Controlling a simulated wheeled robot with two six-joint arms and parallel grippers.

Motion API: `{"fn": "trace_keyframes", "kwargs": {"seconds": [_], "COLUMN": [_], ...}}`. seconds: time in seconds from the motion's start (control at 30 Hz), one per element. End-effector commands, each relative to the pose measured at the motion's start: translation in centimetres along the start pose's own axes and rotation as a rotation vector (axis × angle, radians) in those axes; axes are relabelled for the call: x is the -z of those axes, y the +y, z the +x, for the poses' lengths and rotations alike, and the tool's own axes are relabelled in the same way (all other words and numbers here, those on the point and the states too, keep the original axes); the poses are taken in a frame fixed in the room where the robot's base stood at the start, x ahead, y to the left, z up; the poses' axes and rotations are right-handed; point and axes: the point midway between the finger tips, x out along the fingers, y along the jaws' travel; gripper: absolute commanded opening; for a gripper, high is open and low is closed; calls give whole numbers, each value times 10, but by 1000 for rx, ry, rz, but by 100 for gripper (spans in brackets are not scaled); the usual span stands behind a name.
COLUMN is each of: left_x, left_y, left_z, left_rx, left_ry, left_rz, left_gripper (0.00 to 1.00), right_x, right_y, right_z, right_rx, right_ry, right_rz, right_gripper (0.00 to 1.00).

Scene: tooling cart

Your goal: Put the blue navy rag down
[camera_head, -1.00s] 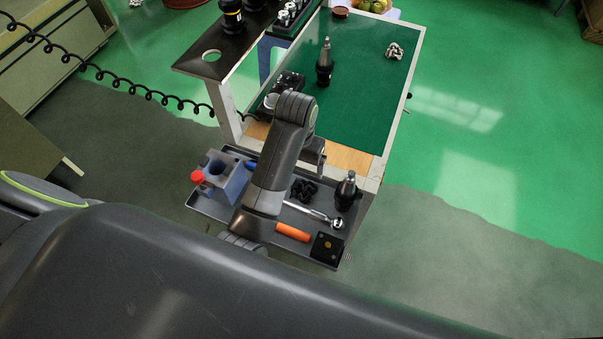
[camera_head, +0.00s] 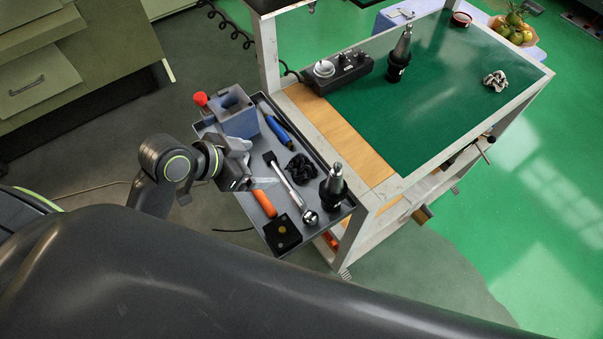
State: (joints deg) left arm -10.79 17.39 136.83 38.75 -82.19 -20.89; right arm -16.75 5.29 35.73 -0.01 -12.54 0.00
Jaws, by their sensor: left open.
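A dark, crumpled rag (camera_head: 301,168), looking black or navy, lies in the grey tray (camera_head: 345,212) on the near end of the cart. My left gripper (camera_head: 254,164) is over the left part of the tray, to the left of the rag and apart from it. Its jaws are open, with nothing seen between them. My right gripper is not in view.
The tray also holds a blue block (camera_head: 238,122), a blue-handled tool (camera_head: 277,127), a ratchet (camera_head: 289,188), an orange-handled tool (camera_head: 264,203), a black square piece (camera_head: 283,235) and a tool holder (camera_head: 334,188).

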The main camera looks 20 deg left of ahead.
Motion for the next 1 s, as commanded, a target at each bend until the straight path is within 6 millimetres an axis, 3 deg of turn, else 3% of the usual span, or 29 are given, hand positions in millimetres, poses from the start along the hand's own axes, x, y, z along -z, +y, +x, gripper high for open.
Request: {"fn": "trace_keyframes", "kwargs": {"seconds": [0.33, 0.7, 1.0], "left_x": [1, 1, 0], "left_y": [1, 1, 1], "left_z": [45, 106, 123], "left_rx": [-5, -2, -1], "left_ry": [1, 0, -2], "left_rz": [-6, -2, -1], "left_gripper": [88, 88, 88], "right_x": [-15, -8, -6], "right_y": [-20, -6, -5], "right_z": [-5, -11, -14], "right_rx": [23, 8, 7], "right_ry": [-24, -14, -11], "right_rz": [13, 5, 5], "right_gripper": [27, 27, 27]}}
